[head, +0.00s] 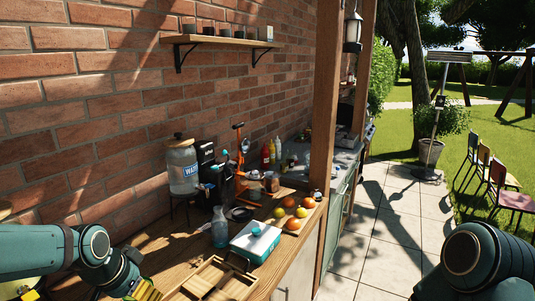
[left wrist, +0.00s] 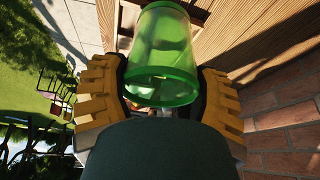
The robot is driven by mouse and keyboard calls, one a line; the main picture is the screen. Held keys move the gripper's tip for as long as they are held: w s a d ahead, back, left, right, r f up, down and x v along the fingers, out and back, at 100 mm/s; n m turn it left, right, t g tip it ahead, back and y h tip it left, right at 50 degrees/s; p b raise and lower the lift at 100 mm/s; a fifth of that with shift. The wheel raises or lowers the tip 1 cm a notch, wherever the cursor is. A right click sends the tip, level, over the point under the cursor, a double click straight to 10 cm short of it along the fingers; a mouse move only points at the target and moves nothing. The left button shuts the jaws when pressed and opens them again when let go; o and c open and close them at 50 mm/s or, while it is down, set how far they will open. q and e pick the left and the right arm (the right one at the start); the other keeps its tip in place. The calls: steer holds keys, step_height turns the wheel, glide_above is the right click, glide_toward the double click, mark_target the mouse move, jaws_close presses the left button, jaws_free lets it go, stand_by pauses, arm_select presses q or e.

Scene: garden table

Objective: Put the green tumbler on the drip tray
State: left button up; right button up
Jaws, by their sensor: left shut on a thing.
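The green tumbler (left wrist: 165,45) is translucent and fills the upper middle of the left wrist view. My left gripper (left wrist: 163,85) is shut on it, with a yellow ridged pad on each side. In the head view my left gripper (head: 146,290) is at the bottom edge, over the near end of the wooden counter, and the tumbler is not clearly visible there. A flat dark round piece (head: 240,213) lies on the counter by the water dispenser; I cannot tell whether it is the drip tray. My right gripper is out of view; only my right arm shows at lower right.
A water dispenser (head: 183,166) stands on a stand against the brick wall, beside a black coffee machine (head: 207,165). A wooden divided tray (head: 213,280) lies nearest. A wooden post (head: 326,100) rises beyond.

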arm_select(q)
steer(key=w+d+f+b, duration=0.45)
steer(key=d+f, duration=0.35)
steer(key=d, duration=0.3)
steer(key=s+f+n+y, duration=0.1)
steer(key=s+f+n, duration=0.3)
steer(key=shift+s+a+f+y, duration=0.15)
steer(key=shift+a+f+y, duration=0.05)
steer(key=shift+f+y, duration=0.1)
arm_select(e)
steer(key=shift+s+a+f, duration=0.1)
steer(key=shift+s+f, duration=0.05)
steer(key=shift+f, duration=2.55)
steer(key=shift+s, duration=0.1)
